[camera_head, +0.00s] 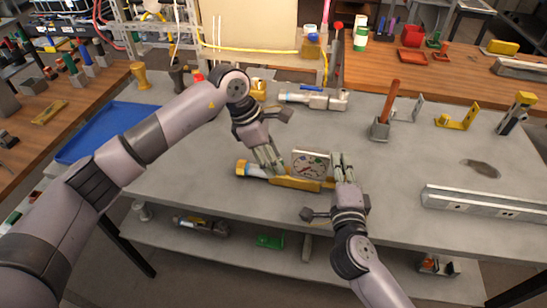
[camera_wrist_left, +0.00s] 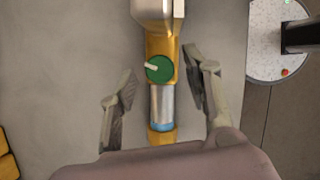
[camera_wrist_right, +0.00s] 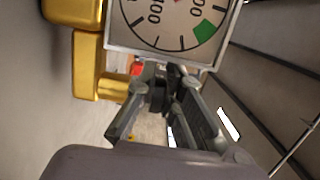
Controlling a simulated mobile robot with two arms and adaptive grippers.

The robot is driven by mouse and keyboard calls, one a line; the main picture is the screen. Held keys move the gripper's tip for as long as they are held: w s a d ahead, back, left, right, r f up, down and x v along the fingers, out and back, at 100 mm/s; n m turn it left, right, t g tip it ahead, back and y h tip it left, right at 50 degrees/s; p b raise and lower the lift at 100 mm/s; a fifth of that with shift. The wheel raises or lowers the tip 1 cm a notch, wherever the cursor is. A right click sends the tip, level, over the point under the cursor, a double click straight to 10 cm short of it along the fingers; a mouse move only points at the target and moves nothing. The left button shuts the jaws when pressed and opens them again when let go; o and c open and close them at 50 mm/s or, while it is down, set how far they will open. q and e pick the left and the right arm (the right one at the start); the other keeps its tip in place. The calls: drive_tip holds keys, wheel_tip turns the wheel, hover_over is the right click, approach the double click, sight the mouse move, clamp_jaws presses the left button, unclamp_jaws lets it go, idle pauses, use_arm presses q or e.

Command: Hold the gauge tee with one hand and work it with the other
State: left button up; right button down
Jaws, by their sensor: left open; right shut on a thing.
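The gauge tee lies on the grey bench top, with a brass body (camera_head: 297,184) and a square white dial gauge (camera_head: 310,164). Its left end has a silver and blue sleeve and a yellow tip (camera_head: 241,168). The left wrist view shows a green knob (camera_wrist_left: 159,69) with a white pointer and the silver sleeve (camera_wrist_left: 162,106). My left gripper (camera_head: 272,170) is open, its fingers apart on both sides of the tee near knob and sleeve. My right gripper (camera_wrist_right: 160,92) is shut on a dark part of the tee beside the gauge (camera_wrist_right: 172,20); the fingers partly hide the grip.
A silver fitting (camera_head: 318,99) lies behind the tee. A wooden-handled block (camera_head: 380,128) and yellow bracket (camera_head: 458,118) stand right of it. A metal rail (camera_head: 480,203) lies at front right, a blue tray (camera_head: 95,138) at left. Bare bench lies between.

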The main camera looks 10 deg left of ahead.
use_arm(q)
drive_tip(key=shift+f, duration=0.1)
drive_tip(key=shift+c, duration=0.5)
clamp_jaws()
